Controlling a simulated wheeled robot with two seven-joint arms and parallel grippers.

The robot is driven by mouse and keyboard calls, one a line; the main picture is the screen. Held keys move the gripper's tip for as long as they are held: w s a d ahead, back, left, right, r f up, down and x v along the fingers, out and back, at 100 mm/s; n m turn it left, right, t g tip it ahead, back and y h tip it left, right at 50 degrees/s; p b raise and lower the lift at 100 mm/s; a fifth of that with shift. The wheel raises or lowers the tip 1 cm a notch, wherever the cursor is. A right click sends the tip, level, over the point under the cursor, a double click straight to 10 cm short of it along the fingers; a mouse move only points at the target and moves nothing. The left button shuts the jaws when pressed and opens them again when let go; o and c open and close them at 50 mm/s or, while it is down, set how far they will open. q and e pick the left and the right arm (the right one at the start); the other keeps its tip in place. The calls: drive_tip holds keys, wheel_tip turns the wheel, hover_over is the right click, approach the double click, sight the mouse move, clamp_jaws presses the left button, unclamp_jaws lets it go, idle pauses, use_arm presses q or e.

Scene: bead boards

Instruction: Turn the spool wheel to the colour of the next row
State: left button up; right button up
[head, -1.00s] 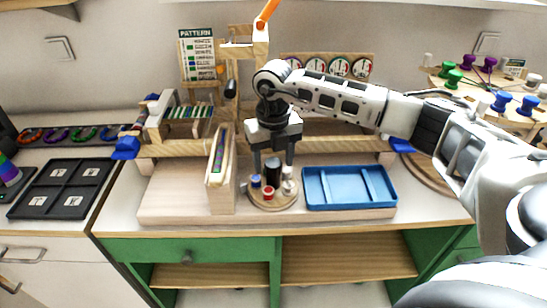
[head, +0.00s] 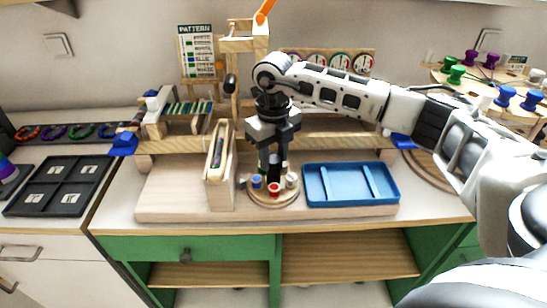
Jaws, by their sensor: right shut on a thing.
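The spool wheel (head: 284,200) is a round wooden disc on the wooden base, left of the blue tray. A blue spool (head: 256,181), a red spool (head: 274,189) and a white spool (head: 292,180) show around its front edge; its back is hidden by my gripper. My right gripper (head: 273,180) comes down over the wheel's middle, shut on what appears to be the wheel's dark central knob, which the fingers mostly hide. The pattern board (head: 197,50) stands at the back left with several coloured rows, too small to read. My left gripper is not in view.
The blue tray (head: 350,204) lies empty to the right of the wheel. A wooden holder with a coloured strip (head: 221,190) stands close on the left. A black compartment tray (head: 58,185) lies far left, and a round spool stand (head: 490,82) is at the right.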

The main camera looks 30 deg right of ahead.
drive_tip(key=shift+n+b, duration=0.4)
drive_tip(key=shift+n, duration=0.5)
drive_tip(key=n+b, duration=0.1)
drive_tip(key=n, duration=0.1)
drive_tip(key=shift+n, duration=0.4)
drive_tip(key=n+b, duration=0.1)
drive_tip(key=n, duration=0.1)
drive_tip(key=shift+n, duration=0.3)
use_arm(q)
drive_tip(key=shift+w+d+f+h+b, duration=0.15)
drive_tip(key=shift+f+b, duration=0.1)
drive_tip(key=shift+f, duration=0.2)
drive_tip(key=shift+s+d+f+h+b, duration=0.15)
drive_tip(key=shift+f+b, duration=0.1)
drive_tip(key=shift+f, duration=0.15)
use_arm(e)
drive_tip(key=shift+w+r+n, duration=0.1)
drive_tip(key=shift+n, duration=1.4)
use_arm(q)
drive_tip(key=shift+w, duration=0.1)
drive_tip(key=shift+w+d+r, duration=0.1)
use_arm(e)
drive_tip(key=o, duration=1)
